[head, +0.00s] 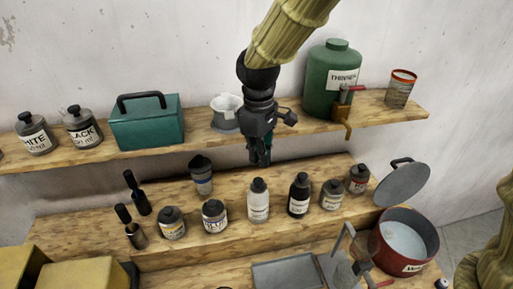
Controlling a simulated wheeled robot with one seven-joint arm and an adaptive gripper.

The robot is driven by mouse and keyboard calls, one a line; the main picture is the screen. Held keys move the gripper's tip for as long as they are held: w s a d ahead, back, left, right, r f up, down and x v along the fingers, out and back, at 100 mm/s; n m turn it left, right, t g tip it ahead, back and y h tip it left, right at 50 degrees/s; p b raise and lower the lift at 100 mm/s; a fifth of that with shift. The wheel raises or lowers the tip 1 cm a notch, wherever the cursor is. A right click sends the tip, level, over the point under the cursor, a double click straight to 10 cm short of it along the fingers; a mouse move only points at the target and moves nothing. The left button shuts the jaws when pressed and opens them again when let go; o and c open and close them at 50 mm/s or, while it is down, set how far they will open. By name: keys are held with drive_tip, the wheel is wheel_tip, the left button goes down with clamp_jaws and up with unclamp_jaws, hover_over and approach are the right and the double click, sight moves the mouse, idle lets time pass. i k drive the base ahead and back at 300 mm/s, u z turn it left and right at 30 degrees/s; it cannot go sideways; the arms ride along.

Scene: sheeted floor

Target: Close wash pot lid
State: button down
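The wash pot (385,252) is a dark red round pot at the lower right, with pale liquid inside and a partly legible label on its front. Its grey round lid (402,186) stands raised and tilted at the pot's back edge, with a dark handle on its upper left. The pot is open. My gripper (260,158) hangs pointing down near the middle of the view, in front of the upper shelf and left of the lid, well apart from it. It touches neither lid nor pot. Its fingertips are small and dark, and their gap cannot be made out.
The upper shelf (150,150) holds a teal box (147,122), a white jug (226,112), a green thinner jug (333,79) and a can (400,88). Several bottles stand on the lower step (100,226). A grey tray (287,274) and a clamp-like tool lie left of the pot.

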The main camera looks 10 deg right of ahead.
sight(403, 182)
drive_tip(key=k, duration=1)
